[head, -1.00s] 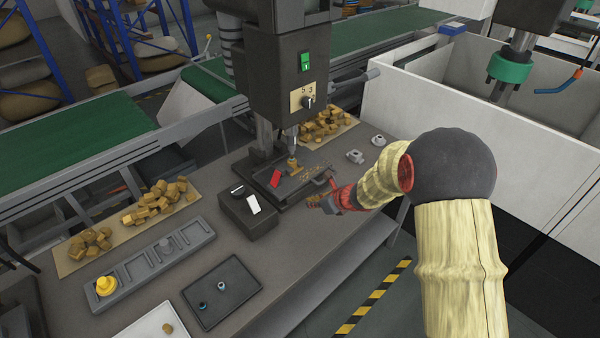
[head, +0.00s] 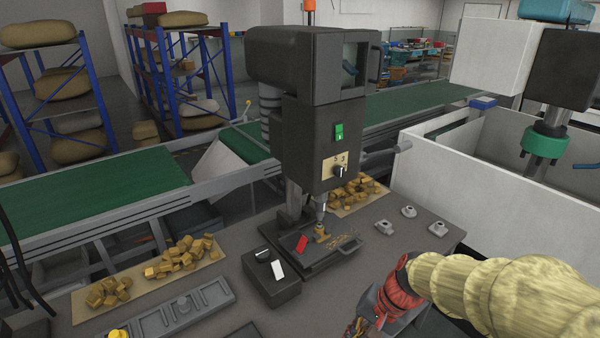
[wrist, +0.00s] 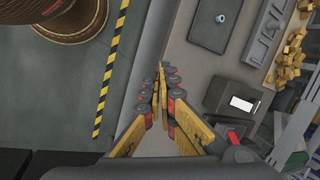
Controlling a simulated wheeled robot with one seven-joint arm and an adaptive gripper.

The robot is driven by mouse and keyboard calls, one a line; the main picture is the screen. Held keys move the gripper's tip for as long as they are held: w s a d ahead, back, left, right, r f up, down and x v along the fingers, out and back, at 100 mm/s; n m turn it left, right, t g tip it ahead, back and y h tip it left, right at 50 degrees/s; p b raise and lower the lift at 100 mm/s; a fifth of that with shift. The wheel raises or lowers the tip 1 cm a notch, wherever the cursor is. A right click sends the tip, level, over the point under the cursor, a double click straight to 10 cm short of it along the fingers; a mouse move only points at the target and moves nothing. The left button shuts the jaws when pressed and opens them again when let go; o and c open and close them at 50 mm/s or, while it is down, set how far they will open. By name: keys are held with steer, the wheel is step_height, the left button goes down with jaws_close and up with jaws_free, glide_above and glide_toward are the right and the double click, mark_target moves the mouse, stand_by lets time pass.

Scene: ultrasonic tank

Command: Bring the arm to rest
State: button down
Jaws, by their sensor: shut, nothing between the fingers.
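My gripper (head: 362,326) is at the bottom of the head view, partly cut off by the frame edge, in front of the drill press (head: 322,140). In the wrist view its yellow-padded fingers (wrist: 161,70) are closed together with nothing between them. They show over the front edge of the grey workbench (wrist: 196,56). My arm, in a pale yellow sleeve, reaches in from the lower right of the head view. The gripper appears apart from the press and the things on the bench.
The switch box (head: 270,277) stands left of the press base. Brown pieces (head: 178,258) lie on a board at the left, beside a grey slotted holder (head: 185,308). Small grey parts (head: 409,212) lie at the right, near a white-walled tank (head: 430,128). Striped floor (wrist: 108,72) is open beside the bench.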

steer(key=s+d+r+n+t+h+b, duration=0.2)
steer(key=s+d+r+n+t+h, duration=0.2)
steer(key=s+r, duration=0.8)
steer(key=d+r+n, duration=0.1)
steer(key=d+n, duration=0.1)
steer(key=d, duration=0.1)
steer(key=shift+t, duration=0.3)
steer(key=c, duration=2.6)
jaws_free()
